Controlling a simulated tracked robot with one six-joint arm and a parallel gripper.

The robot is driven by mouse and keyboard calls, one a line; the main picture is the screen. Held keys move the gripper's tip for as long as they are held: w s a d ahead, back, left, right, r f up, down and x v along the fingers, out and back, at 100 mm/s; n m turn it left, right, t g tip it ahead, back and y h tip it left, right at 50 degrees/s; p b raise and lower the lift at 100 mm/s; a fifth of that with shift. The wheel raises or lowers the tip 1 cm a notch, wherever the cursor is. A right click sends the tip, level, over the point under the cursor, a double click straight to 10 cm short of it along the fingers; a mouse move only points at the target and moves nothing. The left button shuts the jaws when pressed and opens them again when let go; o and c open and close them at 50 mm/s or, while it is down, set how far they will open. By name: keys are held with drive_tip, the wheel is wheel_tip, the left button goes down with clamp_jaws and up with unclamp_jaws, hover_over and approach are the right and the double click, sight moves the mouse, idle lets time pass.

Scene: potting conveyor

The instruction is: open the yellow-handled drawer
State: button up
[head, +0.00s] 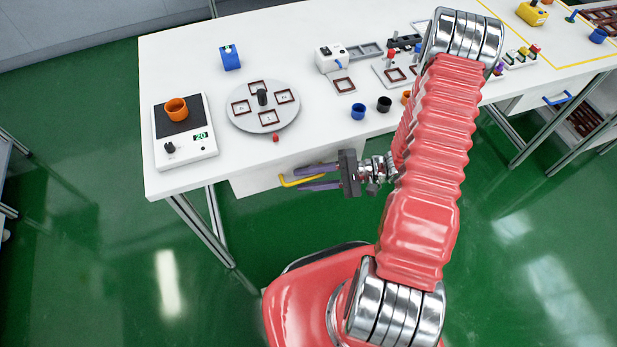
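The yellow handle (284,181) is a bar on the front of a white drawer (250,181) under the table's front edge. The drawer looks shut, with no inside showing. My gripper (296,179) reaches in from the right at the handle. Its two purple-grey fingers are apart, one above and one below the bar in the picture. A gap shows between the fingers and the bar. I cannot tell whether either finger touches it. The right end of the handle is partly hidden by the fingers.
On the white table (190,80) are a scale (205,148) with an orange pot (176,109), a round turntable (240,118) and a small red piece (276,137) near the front edge. A blue-handled drawer (558,98) is at the right. Green floor lies clear at front left.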

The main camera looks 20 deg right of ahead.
drive_tip(key=shift+c, duration=0.4)
clamp_jaws()
drive_tip(key=shift+d, duration=0.2)
drive_tip(key=shift+a, duration=0.1)
